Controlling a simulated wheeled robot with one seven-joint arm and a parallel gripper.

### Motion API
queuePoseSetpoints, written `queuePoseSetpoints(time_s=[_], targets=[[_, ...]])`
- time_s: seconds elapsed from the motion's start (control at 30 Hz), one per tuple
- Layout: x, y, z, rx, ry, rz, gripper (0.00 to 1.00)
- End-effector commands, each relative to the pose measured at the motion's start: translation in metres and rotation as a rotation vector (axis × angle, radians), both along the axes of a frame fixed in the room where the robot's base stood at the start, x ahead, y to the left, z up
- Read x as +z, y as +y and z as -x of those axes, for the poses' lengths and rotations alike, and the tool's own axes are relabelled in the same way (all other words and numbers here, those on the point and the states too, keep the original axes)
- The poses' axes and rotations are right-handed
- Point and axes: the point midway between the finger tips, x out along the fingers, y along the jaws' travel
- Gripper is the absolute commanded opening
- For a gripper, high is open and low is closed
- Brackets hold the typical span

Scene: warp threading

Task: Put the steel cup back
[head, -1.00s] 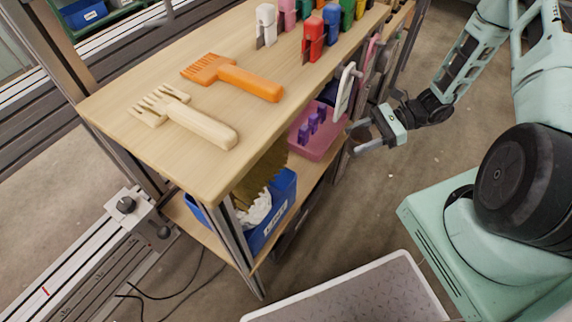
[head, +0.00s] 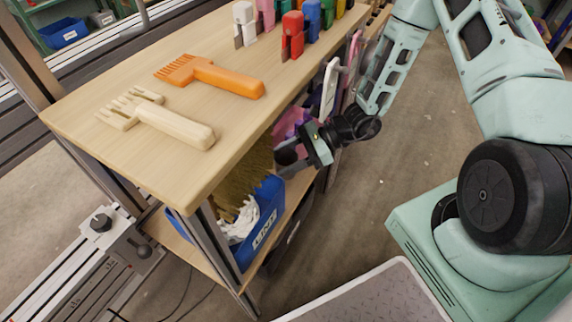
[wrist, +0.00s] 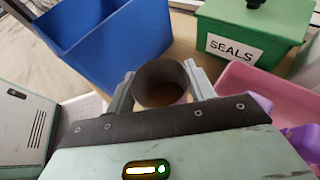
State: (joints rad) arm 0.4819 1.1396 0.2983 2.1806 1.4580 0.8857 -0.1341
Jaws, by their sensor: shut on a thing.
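In the wrist view the steel cup (wrist: 160,84), a dark grey open-topped cylinder with a brownish inside, sits between the two pale grey fingers. My gripper (head: 292,160) is shut on it. In the head view my gripper is at the shelf unit's right side, below the tabletop and above the lower shelf (head: 287,221). The cup is hard to tell from the grey fingers there. The cup's underside is hidden in the wrist view.
A blue bin (head: 262,222) marked LINT stands on the lower shelf, with brown bristles above it. The wrist view shows a green SEALS box (wrist: 247,40) and pink tray (wrist: 263,88). Orange (head: 225,78) and cream (head: 170,122) combs lie on the tabletop (head: 100,170).

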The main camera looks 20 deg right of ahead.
Motion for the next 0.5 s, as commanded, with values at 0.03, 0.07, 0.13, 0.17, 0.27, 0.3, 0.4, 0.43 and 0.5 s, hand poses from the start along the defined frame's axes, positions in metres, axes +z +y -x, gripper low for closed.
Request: queuePoseSetpoints(time_s=[0.03,0.07,0.13,0.17,0.27,0.3,0.4,0.43,0.5], targets=[[-0.0127,0.0,-0.0001,0.0,0.001,0.0,0.27],[-0.0162,0.0,-0.0001,0.0,0.001,0.0,0.27],[-0.0199,0.0001,0.0,0.0,0.001,-0.001,0.27],[-0.0196,0.0,-0.0001,0.0,0.0,-0.001,0.27],[-0.0178,-0.0001,-0.0001,0.0,0.0,-0.001,0.27],[-0.0178,-0.0001,-0.0001,0.0,0.0,-0.001,0.27],[-0.0189,-0.0003,-0.0001,0.0,0.0,-0.001,0.27],[-0.0199,-0.0003,-0.0001,0.0,0.0,-0.001,0.27],[-0.0215,-0.0004,0.0,0.0,0.0,0.0,0.56]])
